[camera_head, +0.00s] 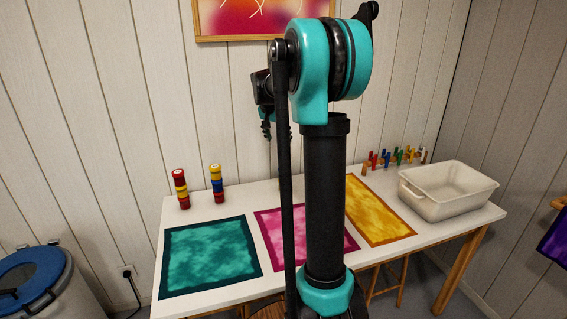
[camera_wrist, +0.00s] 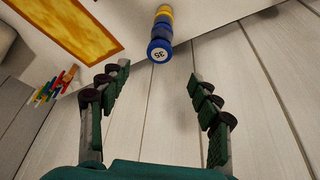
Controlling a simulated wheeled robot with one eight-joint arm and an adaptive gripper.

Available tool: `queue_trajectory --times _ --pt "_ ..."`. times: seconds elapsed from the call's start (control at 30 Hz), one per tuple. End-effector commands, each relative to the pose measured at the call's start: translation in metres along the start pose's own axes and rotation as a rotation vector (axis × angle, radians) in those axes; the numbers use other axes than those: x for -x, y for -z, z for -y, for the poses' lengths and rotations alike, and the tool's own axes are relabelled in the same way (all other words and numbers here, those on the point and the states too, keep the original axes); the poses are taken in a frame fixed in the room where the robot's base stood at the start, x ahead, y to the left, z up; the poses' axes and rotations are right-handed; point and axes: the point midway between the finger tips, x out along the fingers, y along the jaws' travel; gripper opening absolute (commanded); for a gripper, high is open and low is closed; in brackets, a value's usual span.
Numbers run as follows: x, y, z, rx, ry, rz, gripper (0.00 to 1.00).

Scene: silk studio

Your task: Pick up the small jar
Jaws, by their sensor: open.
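Small round jars stand in stacks at the back of the white table. In the head view, a red-yellow stack (camera_head: 181,188) and a red-blue-yellow stack (camera_head: 217,185) stand at the left. The wrist view shows a stack with a blue jar marked 35 (camera_wrist: 159,51) at its near end, and yellow and blue jars beyond. I cannot tell which jar is the small one. My gripper (camera_head: 268,130) hangs above the table's back, by the wall. In the wrist view its fingers (camera_wrist: 159,73) are spread and empty, with the stack beyond the gap between their tips.
The table (camera_head: 210,212) carries teal (camera_head: 210,255), pink (camera_head: 270,228) and yellow (camera_head: 378,212) cloths. A white tub (camera_head: 450,192) stands at the right, with colourful small bottles (camera_head: 395,159) behind. A blue-lidded bin (camera_head: 30,280) is at lower left. My arm hides the table's middle.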

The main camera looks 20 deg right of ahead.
Motion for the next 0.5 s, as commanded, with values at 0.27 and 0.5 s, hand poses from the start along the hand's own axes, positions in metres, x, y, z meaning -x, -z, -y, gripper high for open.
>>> queue_trajectory --times 0.27,0.5 --pt "-0.055 0.000 0.000 -0.001 0.000 0.000 0.63" --pt "-0.077 -0.001 0.000 0.001 0.001 0.000 0.63"
